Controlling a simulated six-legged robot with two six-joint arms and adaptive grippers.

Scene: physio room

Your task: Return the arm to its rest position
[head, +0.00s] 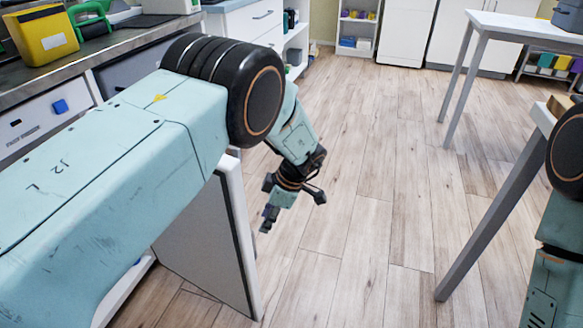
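My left arm (110,175) reaches in from the left and bends down at a large black joint. My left gripper (266,220) hangs over the open floor, just right of an open cabinet door. It is small and seen at an angle, so I cannot tell whether its fingers are open or shut. No held object is clear. Part of my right arm (560,230) shows at the right edge; its gripper is out of view.
The open cabinet door (205,245) stands below my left arm. A counter (75,62) at the left bears a yellow box (45,35). A white table (510,25) stands at the back right; another table's grey leg (490,220) is nearer. The wooden floor (370,180) between is clear.

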